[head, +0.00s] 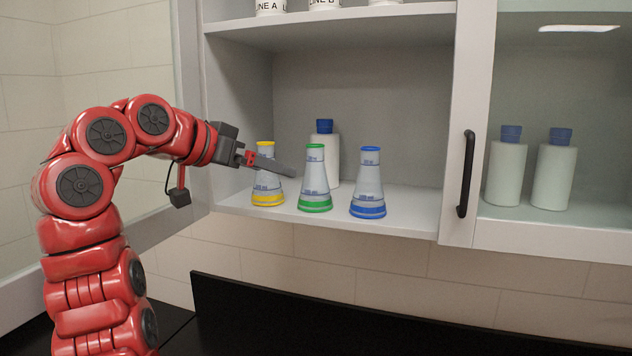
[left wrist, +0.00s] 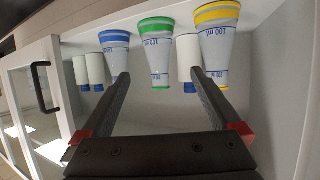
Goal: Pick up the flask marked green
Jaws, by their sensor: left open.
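The green-marked flask (head: 315,180) stands upright on the cabinet shelf, between the yellow-marked flask (head: 267,178) on its left and the blue-marked flask (head: 369,184) on its right. My left gripper (head: 291,172) is open and empty. In the head view its fingers pass in front of the yellow flask and point at the green one. The left wrist view is upside down. There the green flask (left wrist: 158,50) shows in the gap between the left gripper's fingertips (left wrist: 159,77); whether it is within their reach I cannot tell. My right gripper is not in view.
A white bottle with a blue cap (head: 325,150) stands behind the green flask. Several labelled containers (head: 323,4) sit on the shelf above. A closed glass door with a black handle (head: 466,174) covers two white bottles at right. Bare shelf (head: 415,212) lies right of the blue flask.

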